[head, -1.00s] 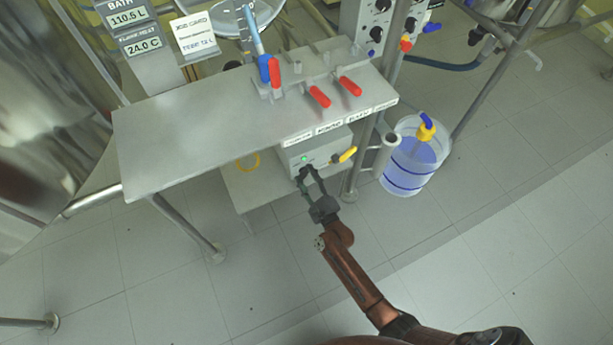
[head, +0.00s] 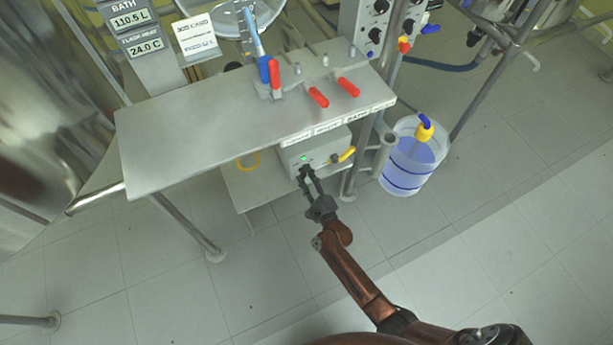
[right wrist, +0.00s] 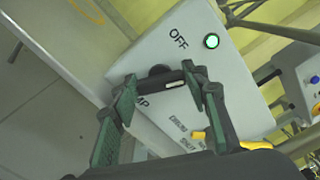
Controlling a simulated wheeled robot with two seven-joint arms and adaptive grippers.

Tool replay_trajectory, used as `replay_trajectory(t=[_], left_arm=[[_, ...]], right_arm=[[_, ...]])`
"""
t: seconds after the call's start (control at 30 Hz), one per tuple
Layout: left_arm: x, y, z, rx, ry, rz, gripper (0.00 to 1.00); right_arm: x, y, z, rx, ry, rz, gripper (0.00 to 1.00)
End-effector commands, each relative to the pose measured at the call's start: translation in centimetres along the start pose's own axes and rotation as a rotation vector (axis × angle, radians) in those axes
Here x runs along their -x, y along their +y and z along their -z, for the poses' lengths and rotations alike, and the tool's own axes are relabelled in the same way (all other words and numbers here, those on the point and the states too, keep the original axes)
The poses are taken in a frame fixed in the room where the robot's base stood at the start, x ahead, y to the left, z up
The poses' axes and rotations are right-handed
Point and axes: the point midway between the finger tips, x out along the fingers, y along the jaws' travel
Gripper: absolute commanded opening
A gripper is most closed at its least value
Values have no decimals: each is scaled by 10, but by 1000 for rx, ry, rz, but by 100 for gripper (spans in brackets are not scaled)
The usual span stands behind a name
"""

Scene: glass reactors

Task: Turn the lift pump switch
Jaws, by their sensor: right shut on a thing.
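The lift pump box (head: 322,149) is a pale grey box under the steel bench, with a lit green lamp (head: 304,157). In the right wrist view its face (right wrist: 205,75) reads "OFF" and partly "MP". The lamp (right wrist: 211,41) glows beside "OFF". The black switch knob (right wrist: 159,71), with a white mark on its bar, sits between my right gripper's fingers. My right gripper (head: 304,173) is shut on it at the box's front; it also shows in the right wrist view (right wrist: 157,88). The head view mostly hides the knob. My left gripper is out of view.
The steel bench (head: 190,140) overhangs the box, with red-handled valves (head: 318,97) on top. A yellow-handled valve (head: 345,154) is close right of my gripper. A clear blue-liquid container (head: 412,160) stands farther right. The floor in front is clear.

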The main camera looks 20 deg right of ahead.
Motion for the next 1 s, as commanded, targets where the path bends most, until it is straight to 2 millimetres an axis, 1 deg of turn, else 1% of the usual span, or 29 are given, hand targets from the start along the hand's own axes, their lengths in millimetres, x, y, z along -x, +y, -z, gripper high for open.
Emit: replay_trajectory(t=[0.03,0.4,0.6,0.8,1.0], left_arm=[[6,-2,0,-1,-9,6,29],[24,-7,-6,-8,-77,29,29],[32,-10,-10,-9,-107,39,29],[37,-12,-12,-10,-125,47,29],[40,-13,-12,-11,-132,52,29]], right_arm=[[0,0,0,45,0,-2,17],[0,1,0,391,1,-2,17],[0,2,0,550,1,-2,17],[1,4,1,666,1,-3,17],[1,4,2,735,1,-4,17]])
